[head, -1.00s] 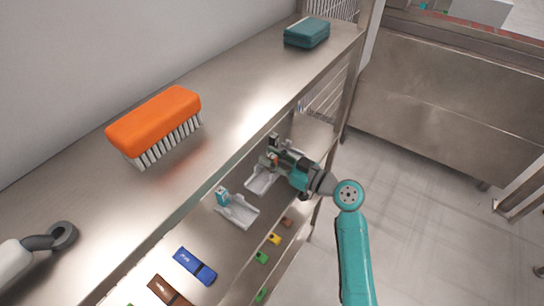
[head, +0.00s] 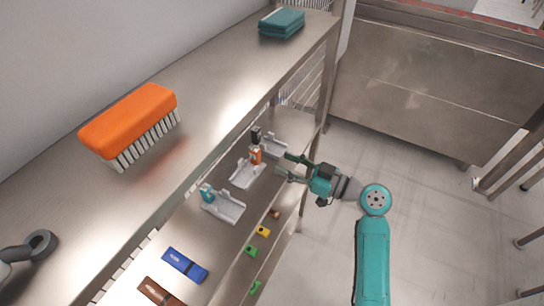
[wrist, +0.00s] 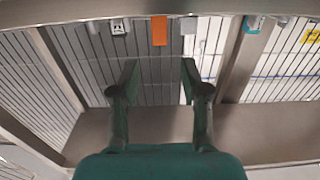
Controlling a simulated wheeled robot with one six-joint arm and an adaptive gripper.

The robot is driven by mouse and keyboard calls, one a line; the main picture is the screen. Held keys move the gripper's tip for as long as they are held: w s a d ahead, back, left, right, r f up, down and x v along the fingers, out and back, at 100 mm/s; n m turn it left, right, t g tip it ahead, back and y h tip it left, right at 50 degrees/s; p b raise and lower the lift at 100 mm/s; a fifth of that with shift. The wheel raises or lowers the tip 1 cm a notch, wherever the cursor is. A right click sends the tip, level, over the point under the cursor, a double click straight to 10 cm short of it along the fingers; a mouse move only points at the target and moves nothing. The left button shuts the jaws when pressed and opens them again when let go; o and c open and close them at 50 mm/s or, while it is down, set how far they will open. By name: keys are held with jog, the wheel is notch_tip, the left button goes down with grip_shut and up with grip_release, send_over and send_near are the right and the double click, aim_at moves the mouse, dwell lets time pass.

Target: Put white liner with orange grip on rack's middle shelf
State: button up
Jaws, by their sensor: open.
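The white liner (head: 240,178) with the orange grip (head: 255,156) lies flat on the rack's shelf (head: 215,243) just below the top one. It sits between the liner with a teal grip (head: 225,208) and the liner with a black grip (head: 272,147). My gripper (head: 281,164) is open and empty, at the shelf's front, right of the orange-grip liner and apart from it. In the wrist view the open fingers (wrist: 160,82) have nothing between them, and the orange grip (wrist: 159,30) shows beyond them at the top; the liner's body is not clear there.
The top shelf (head: 215,95) overhangs the liners and holds an orange brush (head: 130,120) and a teal pad stack (head: 282,24). Blue (head: 185,265) and brown (head: 158,293) packs lie on the liners' shelf. Floor (head: 440,220) is free to the right.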

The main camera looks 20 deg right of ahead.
jog(key=shift+v, duration=1)
jog(key=d+f+m+h, duration=0.3)
jog(key=f, duration=0.3)
jog(key=s+a+f+m+g+h, duration=0.1)
jog(key=s+a+f+m+h, duration=0.2)
jog(key=s+f, duration=0.35)
jog(key=s+a+f+m+h, duration=0.2)
jog(key=s+a+f+h, duration=0.1)
jog(key=s+f, duration=0.3)
jog(key=s+a+r, duration=0.1)
jog(key=s+r, duration=0.2)
jog(key=s, duration=0.5)
jog(key=s+a+r+h, duration=0.1)
jog(key=s+r, duration=0.3)
jog(key=s, duration=0.3)
jog(key=s+a+r+t, duration=0.1)
jog(key=s+r, duration=0.3)
jog(key=s, duration=0.4)
jog(key=shift+s+a+r+n+h, duration=0.2)
jog(key=shift+s+a+n+h, duration=0.1)
jog(key=shift+s+a+n, duration=0.1)
